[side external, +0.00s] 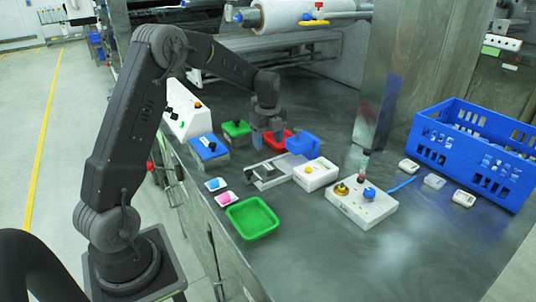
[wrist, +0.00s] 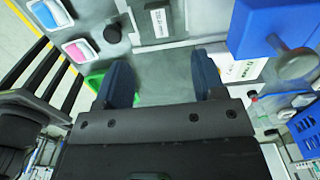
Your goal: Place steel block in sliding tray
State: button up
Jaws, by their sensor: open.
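A grey metal slide fixture (side external: 276,169) lies on the bench below my gripper; it looks like the sliding tray. A small block-like grey part (side external: 265,173) sits at its left end, and in the wrist view a labelled grey part (wrist: 157,22) shows at the top. I cannot tell for sure which part is the steel block. My gripper (side external: 266,134) points down above the bench, behind the fixture in the side view. In the wrist view its fingers (wrist: 163,82) are apart, with only grey surface visible between them.
A white box with a yellow button (side external: 316,174) adjoins the fixture. Nearby are a green tray (side external: 252,218), a control box (side external: 361,202) and a blue crate (side external: 478,150). The front right bench is clear.

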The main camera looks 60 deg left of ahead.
jog(key=s+d+r+n+t, duration=0.3)
jog(key=s+d+r+n, duration=0.7)
jog(key=d+r, duration=0.4)
jog(key=s+d+n+t, duration=0.1)
jog(key=s+d+n, duration=0.3)
jog(key=s, duration=0.3)
jog(key=s+d+n+t, duration=0.1)
jog(key=s+d+n, duration=0.3)
jog(key=s, duration=0.3)
jog(key=shift+s+f+t, duration=0.3)
jog(key=shift+s+f, duration=0.05)
jog(key=shift+f, duration=0.1)
